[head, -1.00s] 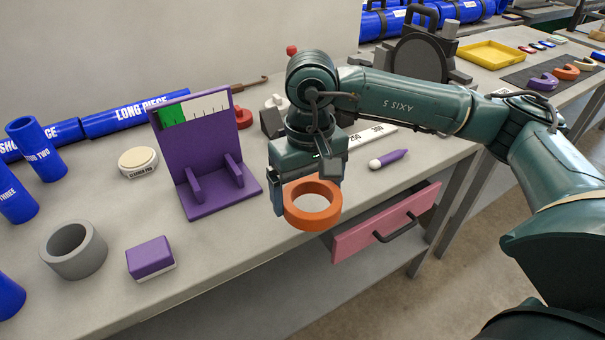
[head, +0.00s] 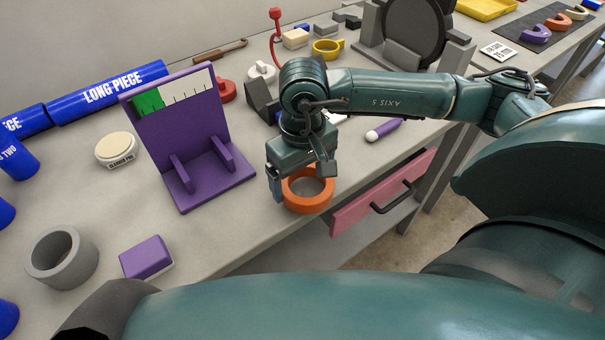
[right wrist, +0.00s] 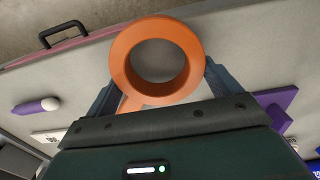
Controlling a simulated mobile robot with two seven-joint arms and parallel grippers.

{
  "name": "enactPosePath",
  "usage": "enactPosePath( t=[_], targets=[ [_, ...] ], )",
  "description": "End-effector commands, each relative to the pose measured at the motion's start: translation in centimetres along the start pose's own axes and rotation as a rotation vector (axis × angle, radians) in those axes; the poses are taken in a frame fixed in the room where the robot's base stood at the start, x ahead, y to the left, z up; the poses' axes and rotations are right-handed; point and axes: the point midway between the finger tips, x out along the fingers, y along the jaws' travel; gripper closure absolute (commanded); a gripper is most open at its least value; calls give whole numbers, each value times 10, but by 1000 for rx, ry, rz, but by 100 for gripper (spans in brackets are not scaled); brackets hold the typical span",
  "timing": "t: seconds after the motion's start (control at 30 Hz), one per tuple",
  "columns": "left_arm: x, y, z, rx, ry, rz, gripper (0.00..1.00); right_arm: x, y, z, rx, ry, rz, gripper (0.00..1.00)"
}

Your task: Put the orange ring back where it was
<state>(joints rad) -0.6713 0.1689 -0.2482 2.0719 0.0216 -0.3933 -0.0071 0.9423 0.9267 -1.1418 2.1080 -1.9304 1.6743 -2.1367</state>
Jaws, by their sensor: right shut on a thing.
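My right gripper (head: 300,182) points down and is shut on the orange ring (head: 307,207), near the table's front edge. In the right wrist view the orange ring (right wrist: 118,62) sits between the two fingers, its hole facing the camera and a short tab toward the palm. I cannot tell whether the ring touches the table. A dark mat (head: 516,41) at the back right bears a purple, an orange and a pale horseshoe-shaped piece. My left gripper is not in view.
A purple stand (head: 205,180) with a green-and-white scale is left of the ring. A purple-and-white block (head: 147,258) and grey ring (head: 62,258) lie front left. A pink drawer front (head: 380,195) is below right. A purple marker (head: 384,130) and yellow ring (head: 327,50) lie behind.

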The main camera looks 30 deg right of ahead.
Motion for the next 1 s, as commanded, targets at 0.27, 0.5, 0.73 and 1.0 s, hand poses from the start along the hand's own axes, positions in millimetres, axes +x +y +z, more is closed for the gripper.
enactPosePath(
  t=[0.27, 0.5, 0.73, 1.0],
  targets=[
    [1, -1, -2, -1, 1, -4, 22, 8, 0, 0, -2, 2, 0, 36],
    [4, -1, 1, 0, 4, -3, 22, 11, 0, 0, -1, 1, 0, 4],
    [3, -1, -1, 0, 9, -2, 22, 11, 0, 0, -1, 1, 0, 0],
    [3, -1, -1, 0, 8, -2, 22, -10, 0, -2, -1, 7, -1, 0]
  ],
)
